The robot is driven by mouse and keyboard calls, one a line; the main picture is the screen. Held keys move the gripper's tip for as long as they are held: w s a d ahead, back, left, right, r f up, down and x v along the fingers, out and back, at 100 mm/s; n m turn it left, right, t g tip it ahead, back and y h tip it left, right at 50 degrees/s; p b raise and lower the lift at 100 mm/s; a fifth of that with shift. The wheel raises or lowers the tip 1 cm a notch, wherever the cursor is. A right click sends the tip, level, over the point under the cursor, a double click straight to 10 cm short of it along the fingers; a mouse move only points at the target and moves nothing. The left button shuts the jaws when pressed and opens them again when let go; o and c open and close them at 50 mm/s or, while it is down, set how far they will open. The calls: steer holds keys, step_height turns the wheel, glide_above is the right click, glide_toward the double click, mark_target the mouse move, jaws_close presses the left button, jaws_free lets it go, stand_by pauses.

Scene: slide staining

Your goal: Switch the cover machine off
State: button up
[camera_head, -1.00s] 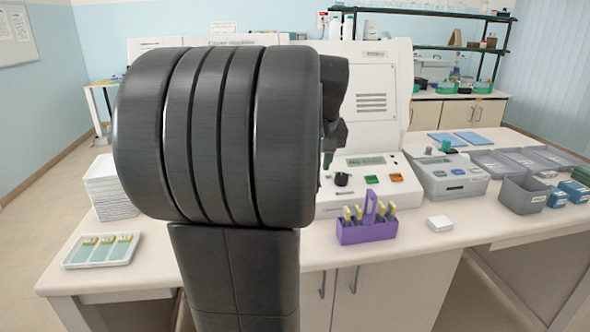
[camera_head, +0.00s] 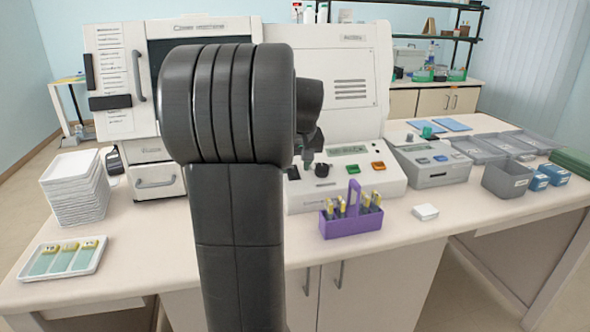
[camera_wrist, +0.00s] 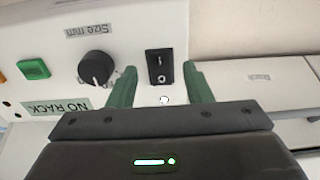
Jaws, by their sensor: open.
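The white cover machine (camera_head: 350,62) stands on the bench in the head view, partly hidden behind my arm. Its sloped front panel has a display, a black knob, and green and orange buttons. In the wrist view, which sees the panel upside down, a black rocker switch (camera_wrist: 159,66) sits beside the "Size mm" knob (camera_wrist: 96,68). My gripper (camera_wrist: 162,84) is open, its two green fingers on either side of the switch in that view, with nothing between them. I cannot tell whether they touch the panel, or which way the rocker is pressed. The small display (camera_wrist: 56,107) reads "NO RACK".
A purple rack (camera_head: 350,222) with slides stands in front of the panel. A small white box (camera_head: 425,212) and a grey device (camera_head: 432,163) are to its right. Stacked white trays (camera_head: 75,190) and a slide tray (camera_head: 62,258) are at left. Bare bench lies along the front.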

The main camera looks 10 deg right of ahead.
steer(key=shift+x, duration=0.85)
steer(key=shift+c, duration=0.4)
steer(key=c, duration=0.9)
steer(key=shift+w+r+p, duration=0.1)
steer(key=shift+r+p, duration=0.25)
steer(key=shift+p, duration=0.55)
steer(key=g+p, duration=0.1)
steer(key=p, duration=0.2)
steer(key=shift+w+r+g, duration=0.15)
steer(key=shift+g, duration=0.15)
steer(key=g+p, duration=0.1)
steer(key=p, duration=0.2)
steer(key=shift+w, duration=0.1)
steer(key=shift+f, duration=0.2)
steer(key=o, duration=1)
